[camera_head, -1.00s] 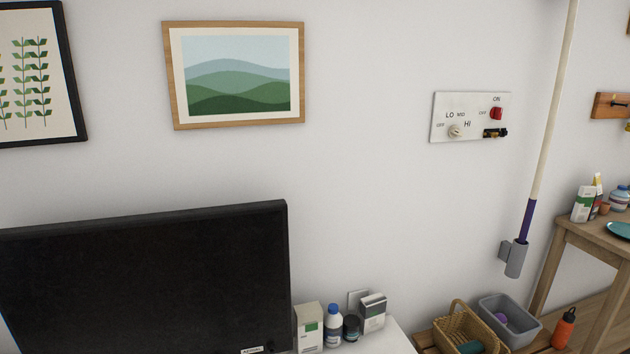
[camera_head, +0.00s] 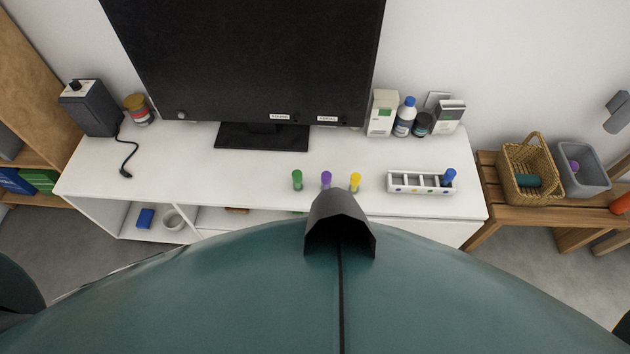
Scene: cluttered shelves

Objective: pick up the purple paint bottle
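A small purple paint bottle (camera_head: 326,179) stands upright on the white cabinet top (camera_head: 250,171), in front of the monitor. It stands between a green bottle (camera_head: 297,179) on its left and a yellow bottle (camera_head: 355,181) on its right, with small gaps between them. My own dark, teal body covers the lower part of the view, close below the bottles. Neither of my grippers shows in the head view.
A white slotted rack (camera_head: 419,184) holding a blue bottle (camera_head: 448,178) stands on the right. A black monitor (camera_head: 245,60) stands behind. Boxes and jars (camera_head: 404,116) stand at the back right. A speaker (camera_head: 90,108) with a cable is on the left.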

